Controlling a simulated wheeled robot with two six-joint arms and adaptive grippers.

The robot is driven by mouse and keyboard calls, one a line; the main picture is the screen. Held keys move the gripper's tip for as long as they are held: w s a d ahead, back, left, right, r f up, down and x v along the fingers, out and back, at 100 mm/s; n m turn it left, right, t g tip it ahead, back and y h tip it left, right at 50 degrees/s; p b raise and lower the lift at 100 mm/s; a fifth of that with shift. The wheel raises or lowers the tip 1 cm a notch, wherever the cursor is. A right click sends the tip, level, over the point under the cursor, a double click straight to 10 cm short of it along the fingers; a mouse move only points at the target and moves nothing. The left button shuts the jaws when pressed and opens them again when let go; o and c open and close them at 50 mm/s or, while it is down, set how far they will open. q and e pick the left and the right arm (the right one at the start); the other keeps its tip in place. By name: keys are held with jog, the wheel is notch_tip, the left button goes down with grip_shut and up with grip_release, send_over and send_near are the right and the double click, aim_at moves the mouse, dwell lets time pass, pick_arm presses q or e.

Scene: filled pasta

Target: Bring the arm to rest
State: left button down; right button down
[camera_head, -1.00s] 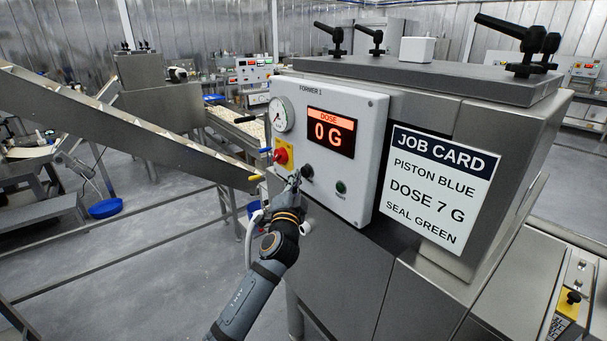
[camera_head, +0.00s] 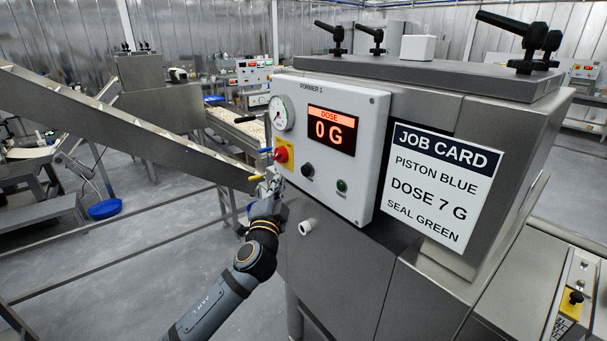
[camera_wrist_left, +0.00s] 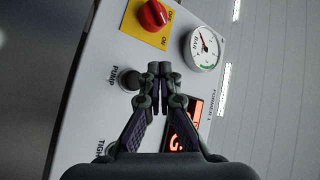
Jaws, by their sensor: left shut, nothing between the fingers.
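My left arm comes in from the bottom in the head view. Its gripper (camera_head: 270,182) is in front of the left edge of the control panel, just below the red rotary switch. In the left wrist view the gripper (camera_wrist_left: 160,72) is shut with its fingertips together and nothing between them. The control panel (camera_head: 366,190) also shows in the wrist view, behind the fingers. The black PUMP knob (camera_head: 307,170) is clear of the gripper in the head view, and it shows in the wrist view (camera_wrist_left: 130,80) left of the fingers. My right gripper is not in view.
The panel carries a red switch (camera_head: 281,155), a gauge (camera_head: 281,113), a dose display (camera_head: 331,130) reading 0 G and a green button (camera_head: 341,185). A job card (camera_head: 440,186) is on the machine. A sloped metal conveyor (camera_head: 120,125) lies left of the arm. Open floor lies below it.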

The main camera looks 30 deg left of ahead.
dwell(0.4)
pick_arm(q)
jog(key=a+f+n+g+h, duration=0.1)
jog(key=a+f+g, duration=0.15)
jog(key=f, duration=1.25)
jog(key=a+f+g+h, duration=0.15)
jog(key=f+g, duration=0.25)
jog(key=f, duration=1.1)
jog(key=s+f+n+g, duration=0.1)
jog(key=s+f+g, duration=0.35)
jog(key=f, duration=0.95)
jog(key=s+d+f+n+g+h, duration=0.1)
jog(key=s+d+f+g, duration=0.15)
jog(key=s+f, duration=0.8)
jog(key=s+d+f+n+g+h, duration=0.1)
jog(key=s+d+f+n+h, duration=0.15)
jog(key=s+f, duration=0.8)
jog(key=s+d+f+g, duration=0.1)
jog(key=s+d+f, duration=0.1)
jog(key=s, duration=0.5)
jog(key=s+d+f+n+g, duration=0.1)
jog(key=s+d+f, duration=0.2)
jog(key=s, duration=0.4)
jog(key=s+d+f+g+h, duration=0.1)
jog(key=s+d+f, duration=0.2)
jog(key=s, duration=0.5)
jog(key=shift+f, duration=0.3)
jog(key=shift+w+n, duration=0.1)
jog(key=shift+n, duration=0.15)
